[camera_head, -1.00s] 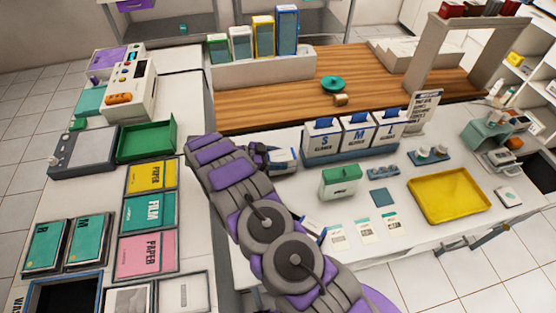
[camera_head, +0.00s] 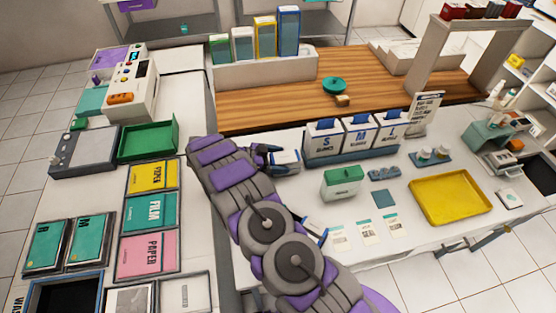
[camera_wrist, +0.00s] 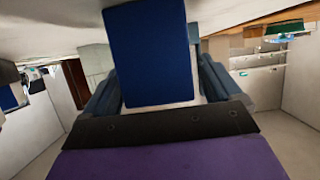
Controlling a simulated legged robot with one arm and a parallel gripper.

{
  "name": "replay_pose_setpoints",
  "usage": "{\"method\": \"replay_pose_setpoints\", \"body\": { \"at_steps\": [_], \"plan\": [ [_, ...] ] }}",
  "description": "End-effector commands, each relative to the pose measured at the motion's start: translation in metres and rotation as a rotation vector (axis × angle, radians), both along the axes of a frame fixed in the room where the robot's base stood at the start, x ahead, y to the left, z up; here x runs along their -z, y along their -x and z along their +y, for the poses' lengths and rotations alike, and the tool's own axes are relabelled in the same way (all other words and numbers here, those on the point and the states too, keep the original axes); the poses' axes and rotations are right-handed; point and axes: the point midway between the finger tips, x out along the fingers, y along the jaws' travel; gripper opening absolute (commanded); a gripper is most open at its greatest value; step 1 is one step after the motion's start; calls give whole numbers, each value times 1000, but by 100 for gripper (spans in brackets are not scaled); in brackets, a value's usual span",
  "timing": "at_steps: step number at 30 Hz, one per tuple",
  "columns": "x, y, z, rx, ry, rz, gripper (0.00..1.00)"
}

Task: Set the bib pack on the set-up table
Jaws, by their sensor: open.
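My gripper (camera_head: 268,154) is at the left part of the white table (camera_head: 300,190), in front of the wooden shelf. Its jaws are open. A small white and blue pack (camera_head: 287,160), which looks like the bib pack, is at the gripper's tip. In the wrist view, a dark blue face of it (camera_wrist: 148,52) fills the space between my two fingers (camera_wrist: 158,88). I cannot tell whether the fingers touch it. My arm hides part of the table's left end.
Glove boxes (camera_head: 358,140) stand right of the pack. A green-lidded box (camera_head: 342,184), small cards (camera_head: 368,230) and a yellow tray (camera_head: 450,197) are further forward and right. The left counter holds a green tray (camera_head: 148,140) and coloured packs (camera_head: 150,212).

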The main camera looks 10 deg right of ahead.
Motion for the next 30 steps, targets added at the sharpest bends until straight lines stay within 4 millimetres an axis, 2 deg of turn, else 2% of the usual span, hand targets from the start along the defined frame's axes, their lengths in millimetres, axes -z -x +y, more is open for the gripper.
{"method": "replay_pose_setpoints", "body": {
  "at_steps": [5,9,16,21,30],
  "plan": [
    [-11,0,23,-2,0,-1,91],
    [-23,-1,54,-5,-1,-5,91],
    [-37,0,94,-4,1,1,91],
    [-44,-1,106,-1,0,-1,91],
    [-47,-2,109,-4,-3,-4,91]
  ]
}}
